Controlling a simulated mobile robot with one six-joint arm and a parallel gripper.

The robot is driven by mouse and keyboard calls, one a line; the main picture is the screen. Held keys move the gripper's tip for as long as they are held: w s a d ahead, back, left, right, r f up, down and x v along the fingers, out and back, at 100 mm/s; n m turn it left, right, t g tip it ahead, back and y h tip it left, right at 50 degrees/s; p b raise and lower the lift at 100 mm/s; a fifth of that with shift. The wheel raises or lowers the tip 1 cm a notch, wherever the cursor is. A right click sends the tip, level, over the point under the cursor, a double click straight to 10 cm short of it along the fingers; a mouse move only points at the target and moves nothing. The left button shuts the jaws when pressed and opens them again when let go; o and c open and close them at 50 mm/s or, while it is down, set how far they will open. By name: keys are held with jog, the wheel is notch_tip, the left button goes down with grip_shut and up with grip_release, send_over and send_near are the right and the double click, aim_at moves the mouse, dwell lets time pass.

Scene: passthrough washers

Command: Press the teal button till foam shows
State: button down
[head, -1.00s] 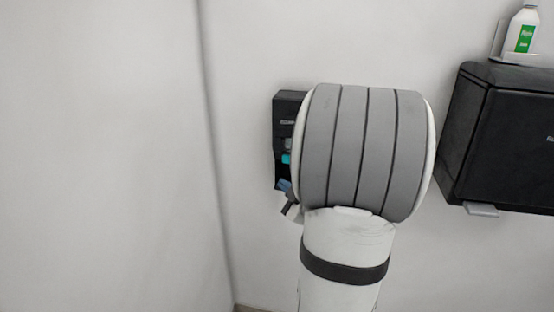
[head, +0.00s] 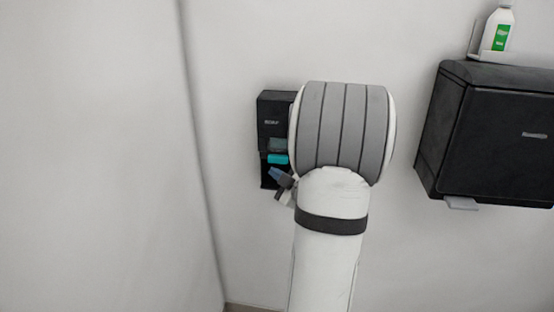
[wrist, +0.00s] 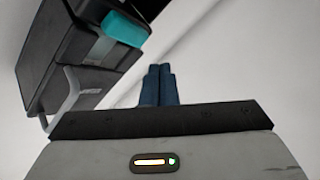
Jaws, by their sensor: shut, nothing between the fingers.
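A black wall dispenser (head: 274,109) hangs on the wall, partly hidden behind my arm in the head view. Its teal button (head: 278,159) shows on its lower front. In the wrist view the dispenser (wrist: 40,75) fills the upper left, with the teal button (wrist: 125,28) at its edge. My gripper (wrist: 158,70) has its blue fingers together and empty, to the right of the dispenser and apart from the button. In the head view my gripper (head: 274,174) shows just below the teal button. No foam is visible.
A wall corner runs down the left. The wall between is bare.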

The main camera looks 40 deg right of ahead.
aim_at(275, 161)
jog(key=shift+w+d+b, duration=0.3)
jog(key=shift+w+d, duration=0.7)
jog(key=shift+d, duration=0.15)
dwell(1.3)
jog(key=shift+w+d, duration=0.3)
jog(key=shift+w+d+b, duration=0.35)
jog(key=shift+w+d, duration=0.15)
jog(key=shift+d, duration=0.15)
dwell(1.1)
jog(key=shift+s+a, duration=0.1)
jog(key=shift+s+a+b, duration=0.5)
jog(key=shift+s+a, duration=0.15)
jog(key=shift+a, duration=0.2)
jog(key=shift+s+a+b, duration=0.75)
jog(key=shift+s+a, duration=0.9)
jog(key=shift+a, duration=0.25)
